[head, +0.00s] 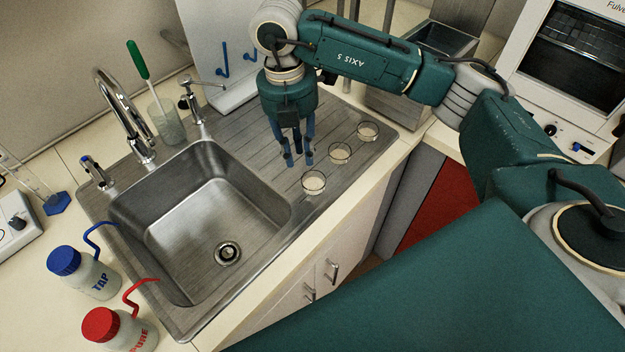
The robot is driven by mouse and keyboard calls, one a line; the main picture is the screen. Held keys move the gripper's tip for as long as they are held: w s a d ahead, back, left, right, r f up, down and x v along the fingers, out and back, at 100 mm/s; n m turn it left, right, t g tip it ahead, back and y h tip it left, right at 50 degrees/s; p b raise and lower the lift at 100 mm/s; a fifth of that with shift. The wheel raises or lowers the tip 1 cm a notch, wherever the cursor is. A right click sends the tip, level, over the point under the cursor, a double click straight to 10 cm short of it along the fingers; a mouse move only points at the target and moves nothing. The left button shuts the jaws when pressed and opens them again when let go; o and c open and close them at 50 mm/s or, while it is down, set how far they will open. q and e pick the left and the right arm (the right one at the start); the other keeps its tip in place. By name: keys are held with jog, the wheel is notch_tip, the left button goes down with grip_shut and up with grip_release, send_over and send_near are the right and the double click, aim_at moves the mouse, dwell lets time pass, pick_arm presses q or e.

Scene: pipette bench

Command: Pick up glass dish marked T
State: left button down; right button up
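Three small round glass dishes stand in a row on the steel drainboard: a near dish (313,183), a middle dish (340,153) and a far dish (367,131). Each has something pale inside or on its base. No letter can be read on any of them, so I cannot tell which is marked T. My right gripper (298,159) points down over the drainboard, to the left of the middle dish and behind the near one. Its blue fingers are apart with nothing between them. My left gripper is not in view.
The steel sink basin (205,220) lies left of the dishes, with a tap (135,120) behind it. A beaker with a green-handled brush (138,60) stands at the back. Wash bottles marked TAP (95,278) and PURE (128,335) stand front left.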

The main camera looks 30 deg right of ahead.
aim_at(304, 175)
notch_tip(304, 175, down, 2)
jog(key=shift+s+d+f+p, duration=0.1)
jog(key=shift+d+f+p, duration=0.05)
jog(key=shift+f+p, duration=0.5)
jog(key=f, duration=0.1)
jog(key=f+p, duration=0.1)
jog(key=f, duration=0.1)
jog(key=shift+s+d+f, duration=0.15)
jog(key=shift+d+f, duration=0.05)
jog(key=shift+f, duration=0.35)
grip_shut()
